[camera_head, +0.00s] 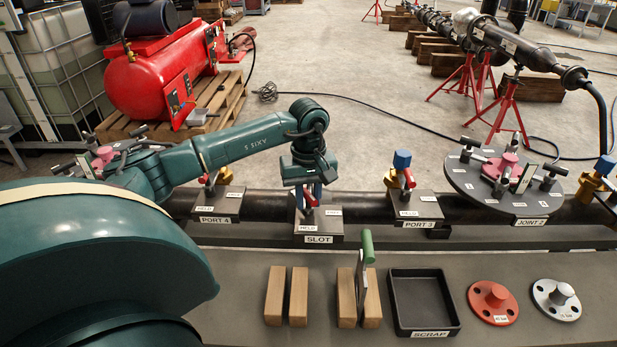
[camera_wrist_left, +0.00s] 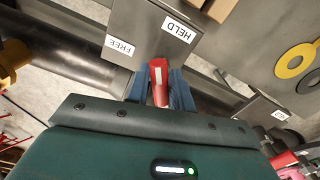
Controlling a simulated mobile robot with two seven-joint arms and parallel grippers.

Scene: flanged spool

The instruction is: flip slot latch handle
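The SLOT block (camera_head: 318,237) is a dark box on the pipe, with a SLOT label, a HELD label at its front left and a FREE label at its right. Its red latch handle (camera_head: 309,198) shows under my left gripper (camera_head: 311,190), which points down from above. In the left wrist view the red handle (camera_wrist_left: 158,82) lies between the blue fingers of my left gripper (camera_wrist_left: 159,88), with almost no gap on either side. The HELD and FREE labels show beyond the fingertips. The handle's pivot is mostly hidden. My right gripper is not in view.
The PORT 4 block (camera_head: 219,204) is left of the slot; the PORT 3 block (camera_head: 415,207) and the JOINT 2 disc (camera_head: 500,182) are right. In front lie wooden blocks (camera_head: 275,296), a green-handled tool (camera_head: 367,248), the SCRAP tray (camera_head: 427,333) and two flanges (camera_head: 493,302).

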